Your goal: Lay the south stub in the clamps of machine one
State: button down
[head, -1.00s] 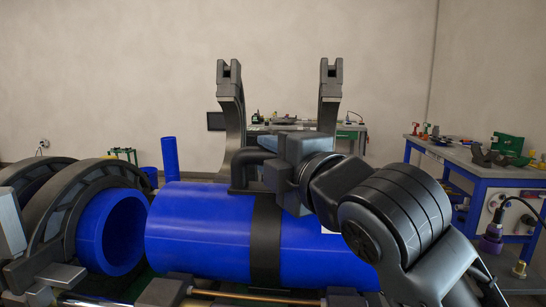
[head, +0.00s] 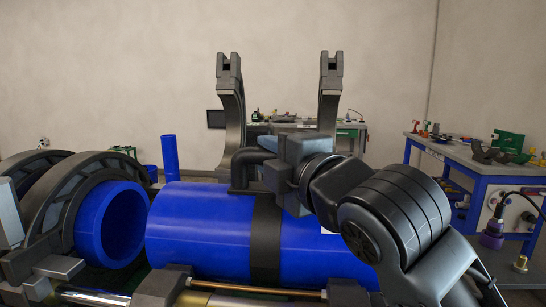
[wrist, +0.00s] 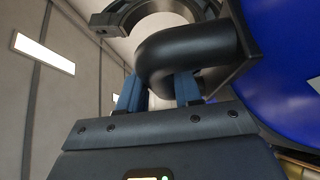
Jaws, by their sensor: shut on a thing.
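The stub is a thick blue pipe (head: 195,230) with a black band and a black bar handle (head: 243,160) on top. My gripper (head: 270,160) is shut on that handle. In the wrist view my gripper's blue fingers (wrist: 158,90) straddle the handle (wrist: 195,50). The stub lies level between two open, upright clamp arms (head: 232,95) (head: 330,95) of the machine. The lower clamp seats are mostly hidden, so I cannot tell whether the stub touches them. Another blue pipe (head: 120,220) sits in black ring clamps (head: 75,195) at the left, with a gap between pipe ends.
A blue workbench (head: 470,170) with tools stands at the right. Another bench (head: 350,128) is behind the clamps. An upright blue pipe (head: 170,158) stands at the back left.

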jog(key=c, duration=0.7)
grip_release()
jog(key=shift+f, duration=0.25)
jog(key=b+v, duration=0.1)
jog(key=v, duration=0.6)
jog(key=shift+s+d+r, duration=0.15)
jog(key=shift+s+d, duration=0.15)
